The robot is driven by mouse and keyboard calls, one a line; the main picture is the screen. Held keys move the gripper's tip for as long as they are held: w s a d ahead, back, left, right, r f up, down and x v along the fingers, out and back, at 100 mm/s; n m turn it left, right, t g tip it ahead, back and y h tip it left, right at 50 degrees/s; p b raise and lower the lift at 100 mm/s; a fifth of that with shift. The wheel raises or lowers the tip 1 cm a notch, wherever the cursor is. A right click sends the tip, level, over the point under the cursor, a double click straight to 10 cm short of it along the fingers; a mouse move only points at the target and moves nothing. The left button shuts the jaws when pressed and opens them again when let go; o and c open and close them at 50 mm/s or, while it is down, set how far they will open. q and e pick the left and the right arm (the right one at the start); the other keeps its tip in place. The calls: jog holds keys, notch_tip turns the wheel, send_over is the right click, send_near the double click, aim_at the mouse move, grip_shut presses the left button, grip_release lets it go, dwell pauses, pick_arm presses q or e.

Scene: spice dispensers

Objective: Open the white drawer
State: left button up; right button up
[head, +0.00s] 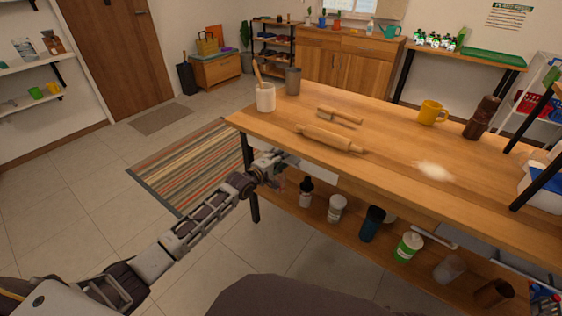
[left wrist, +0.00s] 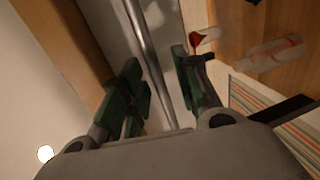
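The white drawer (head: 322,180) is a pale front just under the wooden tabletop, partly hidden by my left gripper (head: 281,162). In the left wrist view, its long metal bar handle (left wrist: 150,58) runs along the pale drawer face (left wrist: 108,25). My left gripper (left wrist: 158,82) is open, with its green-padded fingers on either side of the bar in the picture. Gaps show between the bar and both fingers; the depth is hard to judge. My right gripper is not in view.
The wooden table (head: 390,160) holds a rolling pin (head: 332,138), a white crock (head: 265,97) and a yellow mug (head: 432,112). Several bottles and jars stand on the shelf below (head: 325,232).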

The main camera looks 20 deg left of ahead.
pick_arm(q)
jog(key=shift+w+d, duration=0.1)
jog(key=shift+w, duration=0.15)
jog(key=shift+c, duration=0.4)
grip_shut()
